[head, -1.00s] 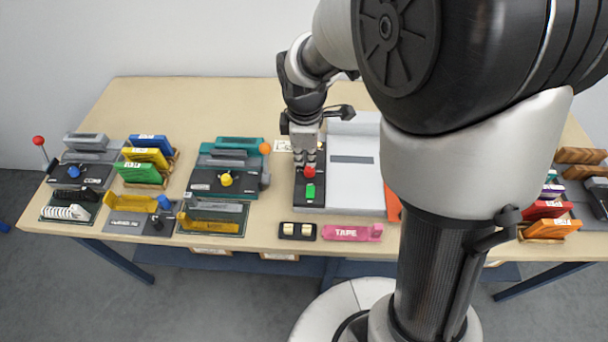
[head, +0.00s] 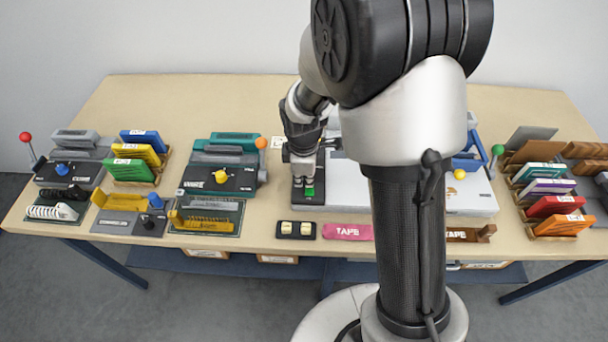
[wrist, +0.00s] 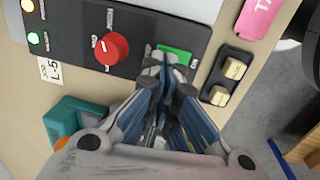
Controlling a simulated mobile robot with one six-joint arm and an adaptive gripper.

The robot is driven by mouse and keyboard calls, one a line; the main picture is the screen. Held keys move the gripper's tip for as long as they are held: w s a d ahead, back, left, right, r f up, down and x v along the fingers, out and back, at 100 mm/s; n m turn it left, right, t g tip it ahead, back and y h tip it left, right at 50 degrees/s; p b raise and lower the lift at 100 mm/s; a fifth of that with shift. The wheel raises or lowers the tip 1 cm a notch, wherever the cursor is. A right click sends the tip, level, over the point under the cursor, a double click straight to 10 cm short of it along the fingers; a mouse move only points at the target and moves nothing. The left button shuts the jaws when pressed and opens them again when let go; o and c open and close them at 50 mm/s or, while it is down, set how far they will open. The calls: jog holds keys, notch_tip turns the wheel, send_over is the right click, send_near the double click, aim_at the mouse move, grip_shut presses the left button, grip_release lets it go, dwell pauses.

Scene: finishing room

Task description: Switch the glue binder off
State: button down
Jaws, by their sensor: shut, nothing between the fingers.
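A white machine (head: 345,186) with a black control panel (head: 309,203) stands at the middle front of the table. I cannot read its name, so I cannot tell if it is the glue binder. My gripper (wrist: 160,62) is shut and empty. Its tips are at the near edge of the green switch and cover part of it; I cannot tell if they touch. In the head view my gripper (head: 303,182) hides the red knob.
A teal-and-black machine (head: 222,178) stands to the left. My arm hides part of the table's right side. The back left tabletop is clear.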

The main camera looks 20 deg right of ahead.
aim_at(304, 188)
dwell(0.3)
jog(key=shift+w+f, duration=0.15)
jog(key=shift+f, duration=0.15)
jog(key=shift+s+a+r, duration=0.1)
jog(key=shift+s+a, duration=0.1)
jog(key=shift+s, duration=0.6)
notch_tip(304, 188, up, 14)
jog(key=w+p, duration=0.1)
jog(key=p, duration=0.6)
jog(key=shift+w+d, duration=0.15)
jog(key=shift+d, duration=0.05)
